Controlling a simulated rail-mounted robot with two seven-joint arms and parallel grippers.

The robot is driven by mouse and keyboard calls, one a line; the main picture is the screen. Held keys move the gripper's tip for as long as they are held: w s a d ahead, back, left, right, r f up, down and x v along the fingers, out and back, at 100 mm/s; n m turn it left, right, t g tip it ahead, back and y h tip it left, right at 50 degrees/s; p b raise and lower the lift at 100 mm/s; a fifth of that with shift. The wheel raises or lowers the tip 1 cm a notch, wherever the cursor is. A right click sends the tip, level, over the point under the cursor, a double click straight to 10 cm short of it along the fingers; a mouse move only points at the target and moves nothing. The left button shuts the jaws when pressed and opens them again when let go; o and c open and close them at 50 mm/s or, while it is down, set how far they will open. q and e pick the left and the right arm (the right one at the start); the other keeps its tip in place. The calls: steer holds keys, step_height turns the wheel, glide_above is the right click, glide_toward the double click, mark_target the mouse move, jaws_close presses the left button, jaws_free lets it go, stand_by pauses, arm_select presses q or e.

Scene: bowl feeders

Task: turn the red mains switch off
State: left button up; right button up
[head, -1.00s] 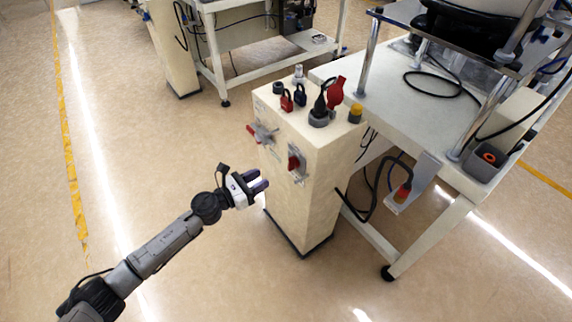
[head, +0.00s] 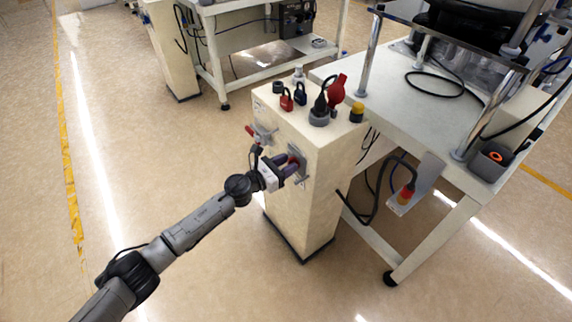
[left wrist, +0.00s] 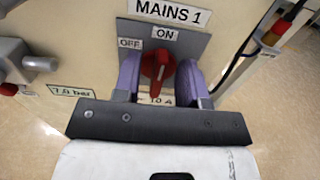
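The red mains switch (left wrist: 157,68) is a rotary knob on a grey plate (left wrist: 196,46) on the front of the cream cabinet. In the left wrist view, the plate is labelled "MAINS 1", with ON above the knob and OFF to its upper left. The knob points up toward ON. My left gripper (left wrist: 158,80) is open, with one purple finger on each side of the knob. Whether the fingers touch it I cannot tell. In the head view, the left gripper (head: 291,167) is at the cabinet front and hides most of the knob. My right gripper is not in view.
The cabinet (head: 300,215) stands against a white table (head: 445,110). A red-handled valve (head: 260,134) sits left of the switch. Red (head: 287,100) and dark blue (head: 300,94) padlocks and a black-and-yellow button (head: 356,112) are on top. Floor at left is clear.

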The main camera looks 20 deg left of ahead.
arm_select(q)
jaws_close()
steer(key=shift+r+n, duration=0.1)
steer(key=shift+n, duration=0.2)
steer(key=n+p, duration=0.2)
steer(key=n, duration=0.3)
steer(key=f+n+p, duration=0.1)
steer(key=n+p, duration=0.2)
steer(key=n, duration=0.3)
steer(key=a+n+p, duration=0.1)
steer(key=n+p, duration=0.2)
steer(key=n, duration=0.3)
steer(key=shift+w+a+f, duration=0.1)
steer(key=shift+w+f, duration=0.15)
steer(key=shift+w, duration=0.15)
steer(key=shift+n, duration=0.3)
